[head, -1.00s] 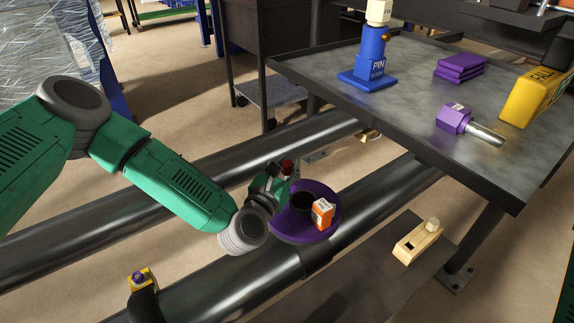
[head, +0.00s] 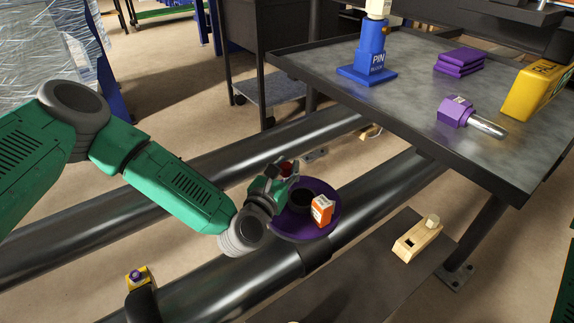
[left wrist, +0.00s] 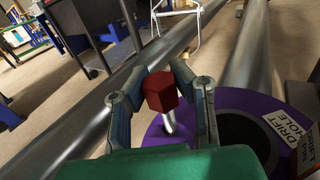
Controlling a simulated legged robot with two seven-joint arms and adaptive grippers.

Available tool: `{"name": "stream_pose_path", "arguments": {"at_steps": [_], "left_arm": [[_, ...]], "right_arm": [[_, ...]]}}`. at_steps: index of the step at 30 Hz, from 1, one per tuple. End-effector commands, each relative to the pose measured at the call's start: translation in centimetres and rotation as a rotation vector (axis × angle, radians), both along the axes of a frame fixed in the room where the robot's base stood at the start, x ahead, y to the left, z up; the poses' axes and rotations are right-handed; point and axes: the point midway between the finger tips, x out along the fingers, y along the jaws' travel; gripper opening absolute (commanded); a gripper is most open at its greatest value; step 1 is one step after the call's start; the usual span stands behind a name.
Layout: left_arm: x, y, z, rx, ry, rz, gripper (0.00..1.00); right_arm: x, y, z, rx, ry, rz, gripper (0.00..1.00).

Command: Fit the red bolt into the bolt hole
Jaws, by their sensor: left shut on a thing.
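My left gripper (head: 282,172) is shut on the red bolt (head: 286,168), beside the far left edge of the purple disc (head: 325,196). In the left wrist view, the bolt's red block head (left wrist: 160,90) sits between the fingers (left wrist: 160,97) and its silver shank points down toward the purple disc (left wrist: 205,100). Whether the shank tip touches the disc or is in a hole cannot be told. The bolt hole is not clearly visible. My right gripper is not in view.
Large metal pipes (head: 210,290) run under the disc. A grey table (head: 415,90) at right holds a blue PIN stand (head: 370,62), a purple-headed pin (head: 456,112) and a yellow block (head: 535,90). A wooden block (head: 415,240) lies on a dark board.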

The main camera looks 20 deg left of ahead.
Motion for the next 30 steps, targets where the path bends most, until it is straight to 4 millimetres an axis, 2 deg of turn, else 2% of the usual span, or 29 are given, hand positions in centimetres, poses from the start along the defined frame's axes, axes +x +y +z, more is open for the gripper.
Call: {"name": "stream_pose_path", "arguments": {"at_steps": [30], "left_arm": [[0.0,0.0,-1.9,0.000,0.001,0.000,0.00]], "right_arm": [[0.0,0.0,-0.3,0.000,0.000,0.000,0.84]]}}
